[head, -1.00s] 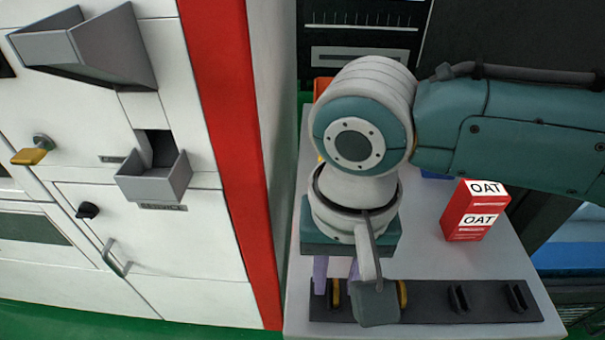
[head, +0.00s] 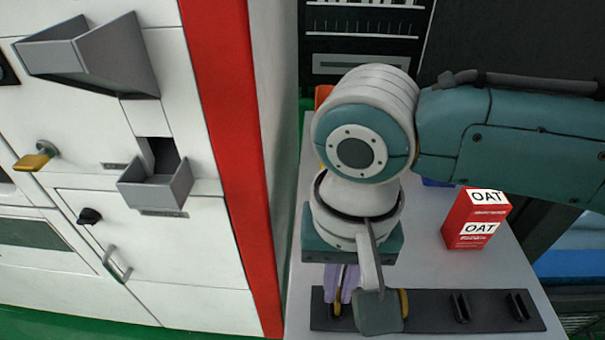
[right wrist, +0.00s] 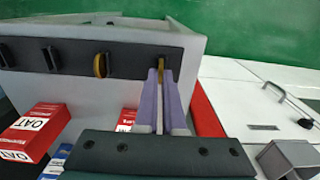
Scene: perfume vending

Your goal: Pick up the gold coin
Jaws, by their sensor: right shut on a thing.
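A gold coin (head: 337,301) stands on edge in a slot of the dark rack (head: 425,315) at the table's front. It also shows at my fingertips in the right wrist view (right wrist: 160,62). My right gripper (head: 343,292), with purple fingers, is shut on this coin from above; its tips also show in the right wrist view (right wrist: 160,73). The coin is still at the rack, and its lower part is hidden. A second gold coin (head: 404,302) stands in the neighbouring slot, partly hidden by my wrist in the head view. My left gripper is not in view.
Dark pieces (head: 461,306) stand in the other rack slots. A red OAT box (head: 477,219) stands behind the rack on the table. A white vending machine with a red edge (head: 232,150) stands close on the left, with a grey tray (head: 157,186) jutting out.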

